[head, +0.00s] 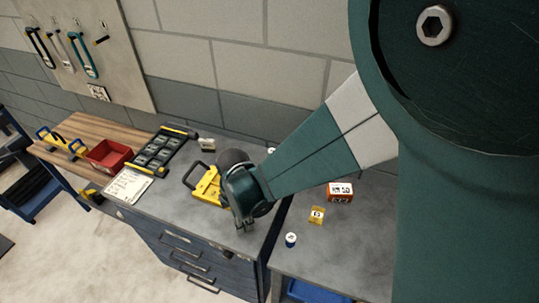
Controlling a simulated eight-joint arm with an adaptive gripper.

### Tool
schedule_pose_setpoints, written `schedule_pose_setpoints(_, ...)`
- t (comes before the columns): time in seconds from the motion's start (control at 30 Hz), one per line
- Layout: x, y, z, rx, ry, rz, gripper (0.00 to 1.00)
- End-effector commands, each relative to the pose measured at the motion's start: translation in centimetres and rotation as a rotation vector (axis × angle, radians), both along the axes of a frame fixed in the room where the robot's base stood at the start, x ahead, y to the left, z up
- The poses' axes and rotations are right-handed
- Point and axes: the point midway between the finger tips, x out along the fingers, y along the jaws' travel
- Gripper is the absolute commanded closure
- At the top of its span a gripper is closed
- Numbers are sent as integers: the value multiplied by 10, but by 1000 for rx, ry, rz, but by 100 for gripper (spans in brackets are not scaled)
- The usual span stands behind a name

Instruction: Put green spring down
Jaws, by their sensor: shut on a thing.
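My gripper (245,226) points down over the front right part of the grey top of the dark blue drawer cabinet (165,208). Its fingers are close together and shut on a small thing. The green spring cannot be made out in this view; the fingers and the dark wrist hide what is between them. I cannot tell whether the held thing touches the worktop.
A yellow tool with a black handle (207,186) lies just left of my gripper. A black compartment tray (160,152), a white sheet (128,186) and a red bin (108,155) are farther left. An orange box (340,191), a yellow box (317,215) and a blue-and-white jar (290,240) stand right.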

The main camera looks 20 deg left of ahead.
Motion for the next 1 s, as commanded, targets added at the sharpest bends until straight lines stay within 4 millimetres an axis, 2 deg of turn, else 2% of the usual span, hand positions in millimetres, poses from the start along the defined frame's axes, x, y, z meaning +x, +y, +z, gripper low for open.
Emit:
schedule_pose_setpoints(0.13, 0, 0, -4, 0, 0, 0, 92)
schedule_pose_setpoints(0.17, 0, 0, -3, 0, 0, 0, 77)
schedule_pose_setpoints(0.27, 0, 0, -3, 0, 0, 0, 65)
schedule_pose_setpoints(0.73, 0, 0, 0, 0, 0, 0, 65)
schedule_pose_setpoints(1.0, 0, 0, 15, 0, 0, 0, 65)
